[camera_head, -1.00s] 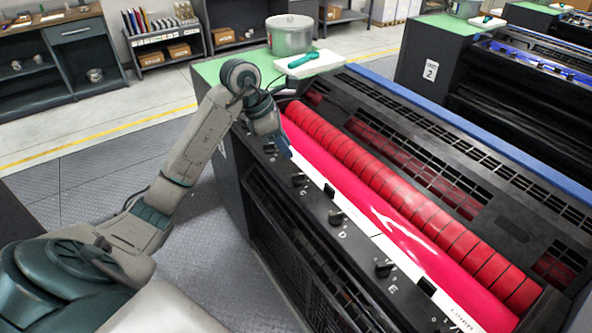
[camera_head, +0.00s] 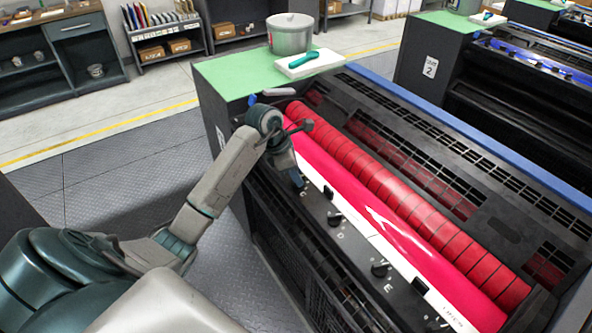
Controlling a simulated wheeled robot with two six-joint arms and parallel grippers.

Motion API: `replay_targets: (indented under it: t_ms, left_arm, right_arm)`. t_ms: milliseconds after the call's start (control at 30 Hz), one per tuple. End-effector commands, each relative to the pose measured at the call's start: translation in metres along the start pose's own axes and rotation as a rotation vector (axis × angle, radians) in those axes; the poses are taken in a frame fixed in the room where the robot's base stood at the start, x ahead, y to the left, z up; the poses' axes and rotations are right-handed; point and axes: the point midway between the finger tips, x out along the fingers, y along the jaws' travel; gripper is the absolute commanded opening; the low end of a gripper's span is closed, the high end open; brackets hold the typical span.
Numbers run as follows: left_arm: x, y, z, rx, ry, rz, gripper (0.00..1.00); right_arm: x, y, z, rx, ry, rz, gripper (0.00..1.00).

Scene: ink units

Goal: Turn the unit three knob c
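The near ink unit has a black panel (camera_head: 356,244) with a row of lettered dark knobs along its red roller (camera_head: 385,225). The knob by letter E (camera_head: 380,268) and the one before it, knob D (camera_head: 334,218), are clear. My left gripper (camera_head: 299,181) points down at the panel, at the spot of the knob before D, which would be knob c; the gripper hides it. I cannot tell whether its fingers touch or grip that knob. The near unit's number is not readable. My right gripper is out of view.
A green top (camera_head: 228,77) at the unit's far end bears a grey pot (camera_head: 290,38) and a white slab (camera_head: 311,63) with a teal tool (camera_head: 303,59). Another unit, labelled 2 (camera_head: 430,66), stands behind on the right. Floor at the left is clear.

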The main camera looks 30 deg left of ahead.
Motion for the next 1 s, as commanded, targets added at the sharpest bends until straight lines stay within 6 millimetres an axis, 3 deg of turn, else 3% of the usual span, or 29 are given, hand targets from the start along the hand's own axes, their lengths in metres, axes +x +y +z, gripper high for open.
replay_targets:
  t_ms: [167, 333, 667, 1000]
  left_arm:
    - [0.000, 0.000, 0.000, 0.000, 0.000, 0.000, 0.32]
    - [0.000, 0.000, 0.000, 0.000, 0.000, 0.000, 0.00]
    - [0.001, 0.001, 0.000, 0.018, -0.001, -0.006, 0.00]
    - [0.005, 0.002, -0.001, 0.189, -0.003, -0.074, 0.00]
  right_arm:
    - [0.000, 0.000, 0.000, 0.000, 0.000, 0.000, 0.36]
    - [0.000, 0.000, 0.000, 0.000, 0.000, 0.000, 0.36]
    - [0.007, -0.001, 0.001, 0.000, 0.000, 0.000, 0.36]
    - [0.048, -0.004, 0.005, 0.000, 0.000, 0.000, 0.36]
